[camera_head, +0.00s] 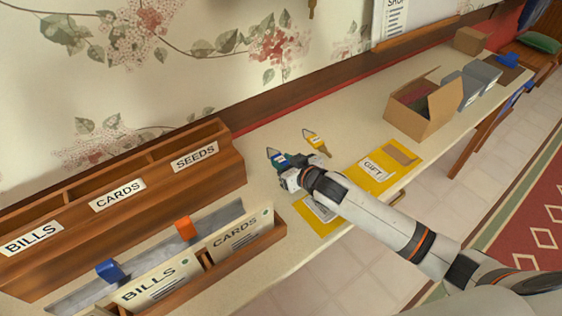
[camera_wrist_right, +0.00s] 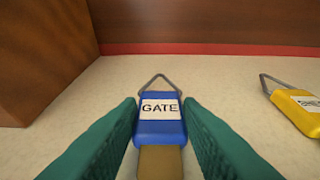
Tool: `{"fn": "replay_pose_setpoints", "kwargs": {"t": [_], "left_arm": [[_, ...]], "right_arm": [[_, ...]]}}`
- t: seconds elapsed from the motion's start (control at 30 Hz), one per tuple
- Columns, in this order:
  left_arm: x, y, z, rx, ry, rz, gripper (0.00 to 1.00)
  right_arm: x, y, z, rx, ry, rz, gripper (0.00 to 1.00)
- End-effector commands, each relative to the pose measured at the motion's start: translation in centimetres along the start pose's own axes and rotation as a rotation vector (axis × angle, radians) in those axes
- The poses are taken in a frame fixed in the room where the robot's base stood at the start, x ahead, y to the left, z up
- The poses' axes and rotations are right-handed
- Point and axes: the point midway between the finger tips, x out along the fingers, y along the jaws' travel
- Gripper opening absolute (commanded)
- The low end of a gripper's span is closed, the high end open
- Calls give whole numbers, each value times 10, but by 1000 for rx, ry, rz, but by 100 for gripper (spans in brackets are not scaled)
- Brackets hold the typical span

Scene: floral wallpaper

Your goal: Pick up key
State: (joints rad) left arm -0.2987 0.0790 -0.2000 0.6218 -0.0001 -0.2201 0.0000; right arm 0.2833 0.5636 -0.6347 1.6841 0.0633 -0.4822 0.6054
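A key with a blue tag labelled GATE (camera_wrist_right: 160,130) lies on the pale desk top, its wire loop pointing away toward the wall. In the head view this blue tag (camera_head: 278,157) shows just beyond my right gripper (camera_head: 288,178). In the right wrist view the two green fingers of the right gripper (camera_wrist_right: 161,110) stand close on either side of the tag. I cannot tell whether they press on it. A key with a yellow tag (camera_head: 315,140) lies to the right, and part of it shows in the right wrist view (camera_wrist_right: 300,108). My left gripper is not in view.
A wooden sorter (camera_head: 130,190) labelled BILLS, CARDS and SEEDS stands left, with a lower tray (camera_head: 275,236) before it. Yellow envelopes (camera_head: 372,184) lie under and beside my right arm. An open cardboard box (camera_head: 420,115) stands farther right. The wall is close behind the keys.

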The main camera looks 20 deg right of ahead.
Motion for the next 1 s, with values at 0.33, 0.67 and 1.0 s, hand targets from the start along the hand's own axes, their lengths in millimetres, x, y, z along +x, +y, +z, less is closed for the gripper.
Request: {"fn": "replay_pose_setpoints", "kwargs": {"t": [0.33, 0.67, 1.0], "left_arm": [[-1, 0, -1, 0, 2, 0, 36], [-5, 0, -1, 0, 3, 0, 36], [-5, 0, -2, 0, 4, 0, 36]], "right_arm": [[-3, 0, 9, 0, -2, 0, 10], [-28, 0, 68, -1, -5, 1, 10], [-38, 0, 93, 0, 0, 0, 10]]}}
